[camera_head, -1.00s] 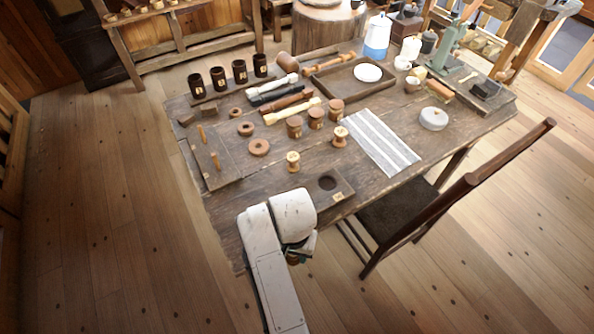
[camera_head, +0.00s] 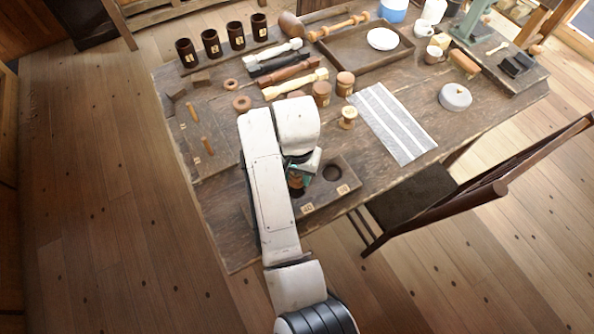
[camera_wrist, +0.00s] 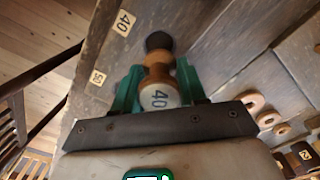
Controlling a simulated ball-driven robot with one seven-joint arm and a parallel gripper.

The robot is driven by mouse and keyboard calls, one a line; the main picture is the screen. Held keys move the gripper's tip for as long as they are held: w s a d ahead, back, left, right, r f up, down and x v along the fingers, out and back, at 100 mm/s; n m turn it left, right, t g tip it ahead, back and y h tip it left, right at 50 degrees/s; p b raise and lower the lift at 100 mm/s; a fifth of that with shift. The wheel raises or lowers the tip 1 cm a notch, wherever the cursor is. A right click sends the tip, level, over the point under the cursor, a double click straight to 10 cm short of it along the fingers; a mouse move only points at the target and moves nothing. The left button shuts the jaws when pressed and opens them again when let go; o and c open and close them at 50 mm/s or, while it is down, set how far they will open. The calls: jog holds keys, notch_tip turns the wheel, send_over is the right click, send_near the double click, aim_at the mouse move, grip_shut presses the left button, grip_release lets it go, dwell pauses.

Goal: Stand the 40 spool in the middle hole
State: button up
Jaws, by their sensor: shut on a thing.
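The pale-topped wooden spool marked 40 (camera_wrist: 157,97) is between the teal fingers of my gripper (camera_wrist: 158,88), which is shut on it. In the head view, my gripper (camera_head: 299,176) is over the dark holed block (camera_head: 318,200) near the table's front edge, and the held spool is mostly hidden. The block carries labels 40 (camera_head: 307,209) and 50 (camera_head: 342,189). The hole by the 50 label (camera_head: 332,173) is open and empty. In the wrist view, a dark round hole (camera_wrist: 158,41) shows just past the spool's lower flange. I cannot tell whether the spool touches the block.
Another spool (camera_head: 348,117) stands beyond the block, beside a striped cloth (camera_head: 392,120). Lidded wooden jars (camera_head: 321,92) stand behind my arm. A pegged board (camera_head: 206,142) and wooden rings (camera_head: 242,103) lie left. A chair (camera_head: 425,200) stands at the front right.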

jog(key=shift+f+b, duration=2.1)
jog(key=shift+f, duration=0.05)
jog(key=shift+r+p, duration=0.15)
jog(key=shift+p, duration=0.7)
jog(key=shift+s+f, duration=0.15)
jog(key=shift+f, duration=0.9)
dwell(0.6)
